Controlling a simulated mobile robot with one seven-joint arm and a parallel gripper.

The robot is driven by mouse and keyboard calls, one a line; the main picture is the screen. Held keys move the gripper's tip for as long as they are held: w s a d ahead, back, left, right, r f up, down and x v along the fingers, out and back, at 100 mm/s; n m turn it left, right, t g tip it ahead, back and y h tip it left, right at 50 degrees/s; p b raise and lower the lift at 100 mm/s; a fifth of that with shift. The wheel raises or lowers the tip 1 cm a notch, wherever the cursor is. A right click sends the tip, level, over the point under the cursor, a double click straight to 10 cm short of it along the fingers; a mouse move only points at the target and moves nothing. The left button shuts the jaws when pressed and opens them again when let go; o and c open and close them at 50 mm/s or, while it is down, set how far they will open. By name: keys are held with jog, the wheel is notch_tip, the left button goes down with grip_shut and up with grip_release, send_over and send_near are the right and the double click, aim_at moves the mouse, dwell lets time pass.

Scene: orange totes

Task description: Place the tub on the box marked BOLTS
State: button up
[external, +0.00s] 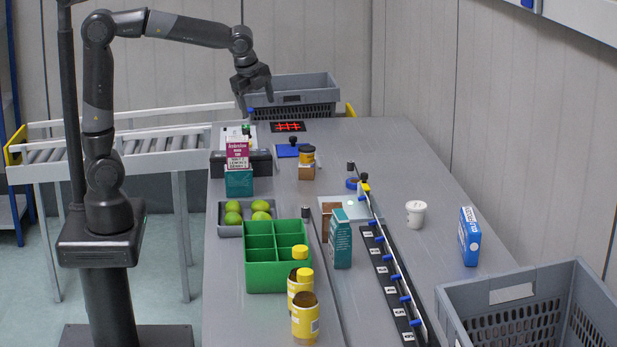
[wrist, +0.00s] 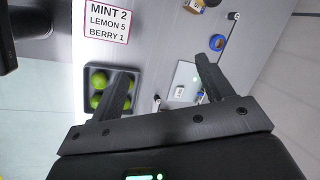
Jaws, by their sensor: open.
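A small white tub (external: 416,214) stands upright on the right part of the table in the external view. I cannot read the word BOLTS on any box. A brown box (external: 307,172) stands mid-table with a dark-lidded jar on it, and another brown box (external: 328,217) is partly hidden farther forward. My gripper (external: 255,97) is open and empty, high above the far left of the table, well away from the tub. Its two spread fingers show in the wrist view (wrist: 165,82), with nothing between them.
A green divided crate (external: 262,281), yellow jars (external: 305,318), a teal carton (external: 341,240) and a tray of green fruit (external: 229,229) crowd the front left. A blue-white box (external: 469,237) and grey tote (external: 455,322) are at right. A sign (wrist: 107,23) reads MINT 2, LEMON 5, BERRY 1.

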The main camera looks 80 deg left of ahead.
jog(key=s+d+f+n+t+h, duration=0.1)
jog(key=s+d+n, duration=0.1)
jog(key=s+n, duration=0.2)
jog(key=s+d+f+n+t+h, duration=0.1)
jog(key=s+d+n, duration=0.2)
jog(key=s, duration=0.7)
jog(key=s+d+f+n+t+h, duration=0.1)
jog(key=s+n, duration=0.3)
jog(key=s, duration=0.4)
jog(key=shift+d+f+n, duration=0.4)
jog(key=shift+d+f, duration=0.15)
jog(key=shift+d, duration=0.1)
